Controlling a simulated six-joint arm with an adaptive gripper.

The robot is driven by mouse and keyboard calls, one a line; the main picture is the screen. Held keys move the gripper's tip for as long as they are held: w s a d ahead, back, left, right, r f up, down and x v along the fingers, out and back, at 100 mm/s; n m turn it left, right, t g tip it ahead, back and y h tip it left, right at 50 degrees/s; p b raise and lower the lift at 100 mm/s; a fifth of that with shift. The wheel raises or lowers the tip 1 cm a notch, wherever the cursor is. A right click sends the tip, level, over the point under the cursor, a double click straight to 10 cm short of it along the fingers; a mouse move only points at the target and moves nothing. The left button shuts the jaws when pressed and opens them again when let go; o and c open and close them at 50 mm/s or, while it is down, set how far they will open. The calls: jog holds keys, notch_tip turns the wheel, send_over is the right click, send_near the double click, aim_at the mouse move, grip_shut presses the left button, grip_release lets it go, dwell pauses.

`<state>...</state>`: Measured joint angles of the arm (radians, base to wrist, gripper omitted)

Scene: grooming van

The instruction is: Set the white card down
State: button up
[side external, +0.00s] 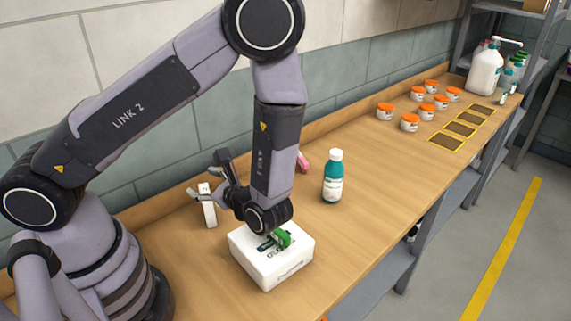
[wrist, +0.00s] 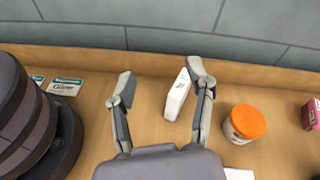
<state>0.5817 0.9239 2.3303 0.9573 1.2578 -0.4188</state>
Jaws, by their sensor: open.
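The white card (wrist: 178,95) shows in the wrist view as a pale slab with a small dark mark. It lies between my fingers, close to the right one; I cannot tell whether they touch. In the side view the white card (side external: 209,212) looks like a narrow upright slab at the bench, beside my gripper (side external: 208,175). My gripper is open, its fingers spread wide in the wrist view (wrist: 160,78), with a gap to the left finger. Whether the card's lower edge rests fully on the bench is hard to tell.
A white box (side external: 265,272) with a green item (side external: 279,238) on it sits under my wrist. An orange-lidded jar (wrist: 245,123) and a pink item (wrist: 312,114) stand right of the card. Printed cards (wrist: 65,86) lie left. A teal bottle (side external: 333,178) stands farther along the bench.

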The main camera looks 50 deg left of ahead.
jog(key=s+d+r+n+t+h, duration=0.1)
jog(key=s+r+n+t+h, duration=0.2)
jog(key=r+n+h, duration=0.3)
jog(key=s+d+r+n+t+h, duration=0.1)
jog(key=s+r+n+t+h, duration=0.2)
jog(key=r, duration=1.4)
jog(key=s+n+h, duration=0.3)
jog(key=n+h, duration=0.1)
jog(key=h, duration=0.2)
jog(key=shift+n, duration=0.3)
